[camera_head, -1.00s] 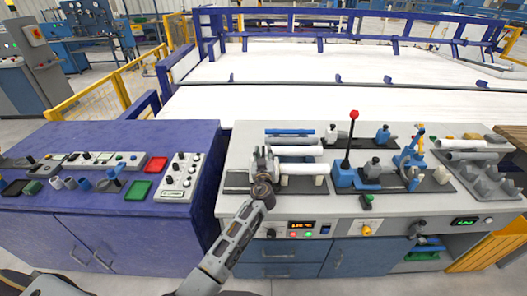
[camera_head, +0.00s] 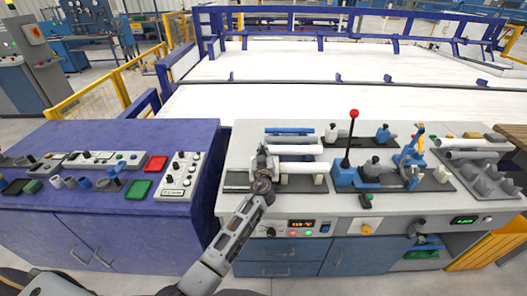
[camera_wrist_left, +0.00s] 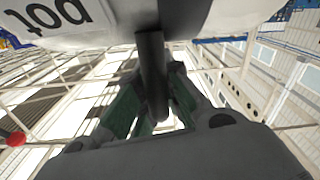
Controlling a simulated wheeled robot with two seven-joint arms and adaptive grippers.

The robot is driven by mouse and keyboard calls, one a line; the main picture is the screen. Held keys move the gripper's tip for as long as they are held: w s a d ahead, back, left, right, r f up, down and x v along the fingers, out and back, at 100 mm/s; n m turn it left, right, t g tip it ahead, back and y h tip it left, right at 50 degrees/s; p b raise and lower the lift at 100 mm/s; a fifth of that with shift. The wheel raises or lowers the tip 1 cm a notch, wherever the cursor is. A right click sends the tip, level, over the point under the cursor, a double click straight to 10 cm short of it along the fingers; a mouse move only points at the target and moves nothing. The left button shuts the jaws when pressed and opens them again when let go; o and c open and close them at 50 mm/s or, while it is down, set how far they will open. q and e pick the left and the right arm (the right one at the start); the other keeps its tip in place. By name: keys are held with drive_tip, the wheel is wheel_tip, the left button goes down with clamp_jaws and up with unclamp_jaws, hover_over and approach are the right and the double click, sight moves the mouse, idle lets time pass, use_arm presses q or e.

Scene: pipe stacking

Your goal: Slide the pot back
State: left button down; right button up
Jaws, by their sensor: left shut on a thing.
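In the left wrist view, a pale body (camera_wrist_left: 75,22) with upside-down lettering that reads "pot" fills the upper left. A dark bar (camera_wrist_left: 152,75) comes down from it between the fingers of my left gripper (camera_wrist_left: 150,110). In the head view my left gripper (camera_head: 262,160) is at the left end of the white pipes on the grey bench. The pot cannot be made out clearly there behind the gripper. My right gripper is not in view.
White pipes (camera_head: 298,150) lie just right of the gripper. A blue lever block with a red knob (camera_head: 354,113) stands further right. A grey cradle rack (camera_head: 487,181) is at the bench's right end. A purple cabinet (camera_head: 110,225) with a button panel stands to the left.

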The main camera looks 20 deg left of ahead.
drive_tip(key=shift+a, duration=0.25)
use_arm(q)
drive_tip(key=shift+s+a+f, duration=0.1)
drive_tip(key=shift+a, duration=0.45)
drive_tip(key=s+a+b, duration=0.2)
drive_tip(key=a, duration=0.7)
drive_tip(key=shift+s, duration=0.3)
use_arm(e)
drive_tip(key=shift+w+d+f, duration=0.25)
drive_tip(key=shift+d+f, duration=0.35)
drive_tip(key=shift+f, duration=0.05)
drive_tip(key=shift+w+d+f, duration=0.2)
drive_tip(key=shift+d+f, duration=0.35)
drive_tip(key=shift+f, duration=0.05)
